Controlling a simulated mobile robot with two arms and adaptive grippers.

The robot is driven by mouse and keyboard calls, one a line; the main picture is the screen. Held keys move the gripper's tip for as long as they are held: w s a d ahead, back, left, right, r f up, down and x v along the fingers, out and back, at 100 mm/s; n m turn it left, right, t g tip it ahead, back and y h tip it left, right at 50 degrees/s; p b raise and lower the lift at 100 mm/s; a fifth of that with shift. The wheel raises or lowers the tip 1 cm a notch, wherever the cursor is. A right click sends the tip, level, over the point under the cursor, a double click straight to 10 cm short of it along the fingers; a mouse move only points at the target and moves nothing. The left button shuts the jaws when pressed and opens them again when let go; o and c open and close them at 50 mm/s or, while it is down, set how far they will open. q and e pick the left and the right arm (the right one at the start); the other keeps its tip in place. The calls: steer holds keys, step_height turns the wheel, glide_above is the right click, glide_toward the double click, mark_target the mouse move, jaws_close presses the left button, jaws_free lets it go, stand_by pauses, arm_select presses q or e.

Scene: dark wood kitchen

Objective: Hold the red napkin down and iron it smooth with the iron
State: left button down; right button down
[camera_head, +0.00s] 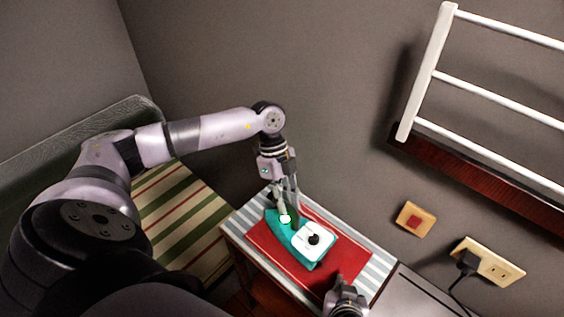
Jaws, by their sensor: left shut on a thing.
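The red napkin (265,245) lies spread on a blue-and-white striped cover (376,270) on a small wooden stand. The teal and white iron (311,240) is on the napkin, near its middle. My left gripper (286,209) is shut on the iron at its far end, and its fingers partly hide the iron there. My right gripper (342,288) is at the napkin's near right edge. Only its top shows, so I cannot tell whether its fingers are open or whether they touch the napkin.
A bed or bench with a striped cover (180,215) stands to the left. A grey surface (415,295) adjoins the stand at the right. The wall behind holds a white rack (430,75), a red-button switch (415,222) and an outlet with a plugged-in cord (497,266).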

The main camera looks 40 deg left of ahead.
arm_select(q)
steer(key=shift+d+r, duration=0.15)
steer(key=shift+d, duration=1.15)
steer(key=shift+w+a+f, duration=0.1)
steer(key=shift+a+f, duration=0.1)
steer(key=shift+a, duration=1.65)
steer(key=shift+r, duration=2.55)
steer(key=shift+w, duration=0.1)
steer(key=shift+w+a, duration=0.25)
steer(key=shift+w, duration=1)
steer(key=shift+w+a, duration=0.25)
steer(key=shift+w, duration=1)
steer(key=shift+r, duration=0.1)
